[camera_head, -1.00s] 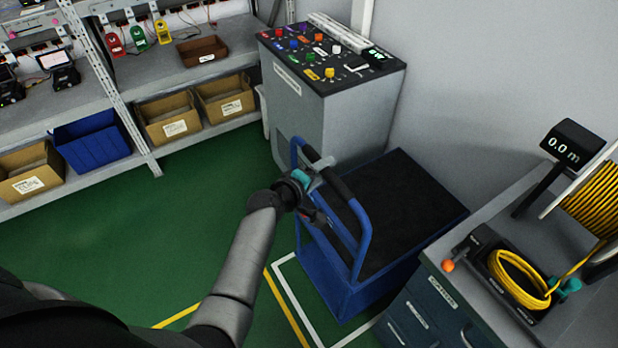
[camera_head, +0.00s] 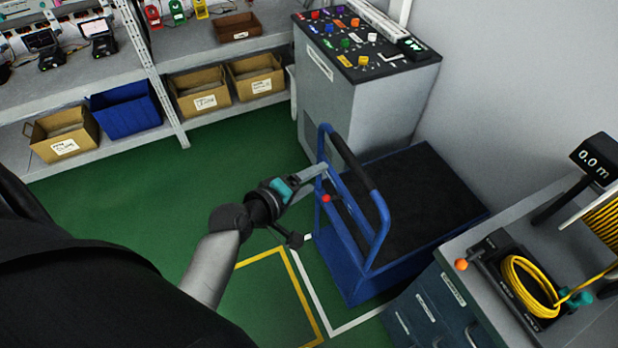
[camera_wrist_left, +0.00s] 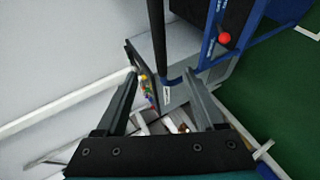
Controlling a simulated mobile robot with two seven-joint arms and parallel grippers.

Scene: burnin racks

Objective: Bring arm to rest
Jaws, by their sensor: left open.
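My left arm comes in from the lower left in the head view, with its grey forearm reaching over the green floor. My left gripper (camera_head: 310,204) is open, its two fingers spread apart near the upright handle of the blue cart (camera_head: 372,232). In the left wrist view the open fingers (camera_wrist_left: 162,82) have nothing held between them; the cart's handle (camera_wrist_left: 158,40) shows beyond their tips. I cannot tell whether a finger touches the handle. My right gripper is not in view.
A grey console (camera_head: 350,100) with coloured knobs stands behind the cart. Shelving with tan bins (camera_head: 200,100) and a blue bin (camera_head: 125,112) runs along the back left. A drawer bench with a yellow cable coil (camera_head: 528,285) is at right. Green floor (camera_head: 180,200) left of the cart is open.

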